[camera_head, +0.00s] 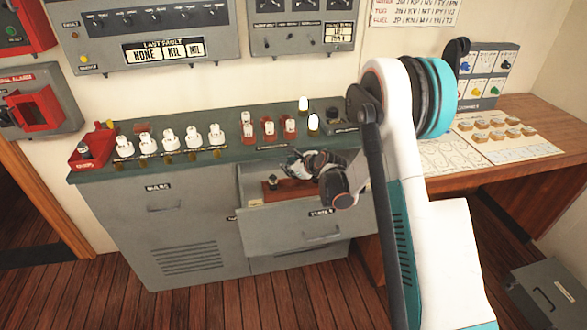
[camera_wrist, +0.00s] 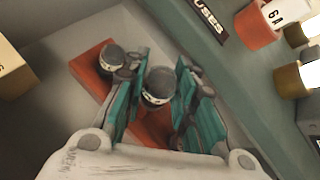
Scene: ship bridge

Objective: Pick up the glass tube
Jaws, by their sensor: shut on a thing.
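The wrist view shows a tube with a dark round cap and a pale band (camera_wrist: 158,88), between the teal finger pads of my gripper (camera_wrist: 160,103). My gripper is shut on it. Only its capped end shows clearly; I cannot tell whether its foot is still in the block below. A second, similar capped tube (camera_wrist: 112,58) stands just left of the fingers on a reddish-brown block (camera_wrist: 92,68) in an open drawer (camera_head: 308,226). In the head view, my gripper (camera_head: 294,165) reaches into this drawer and one capped tube (camera_head: 272,182) shows beside it.
The green-topped console (camera_head: 225,150) rises behind the drawer, with white fuses (camera_head: 170,140) and red-based fuses (camera_head: 268,130) on it. A cream box (camera_wrist: 12,68) lies at the drawer's left. A wooden desk (camera_head: 510,110) stands right.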

